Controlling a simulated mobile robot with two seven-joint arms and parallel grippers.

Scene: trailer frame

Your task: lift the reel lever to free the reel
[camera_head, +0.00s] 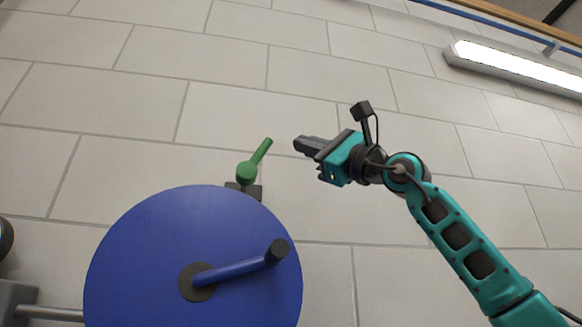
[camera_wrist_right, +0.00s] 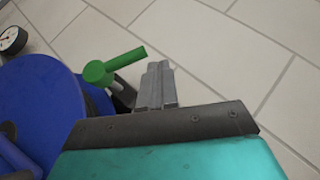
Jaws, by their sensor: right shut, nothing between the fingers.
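The reel is a large blue disc (camera_head: 150,240) at the lower left of the head view, with a blue crank arm and a dark knob on its face. The reel lever (camera_head: 258,158) is green, stands just above the reel's upper right edge and slants up to the right. My right gripper (camera_head: 298,145) is shut and empty, a little to the right of the lever's tip and apart from it. In the right wrist view the lever (camera_wrist_right: 122,60) is left of the fingertips (camera_wrist_right: 158,68), and part of the reel (camera_wrist_right: 35,95) shows behind. My left gripper is not in view.
A grey bar (camera_head: 50,313) and a grey block are at the lower left. A round gauge (camera_wrist_right: 12,40) shows at the left of the wrist view. A lit lamp (camera_head: 515,65) is at the upper right. The tiled surface around the lever looks clear.

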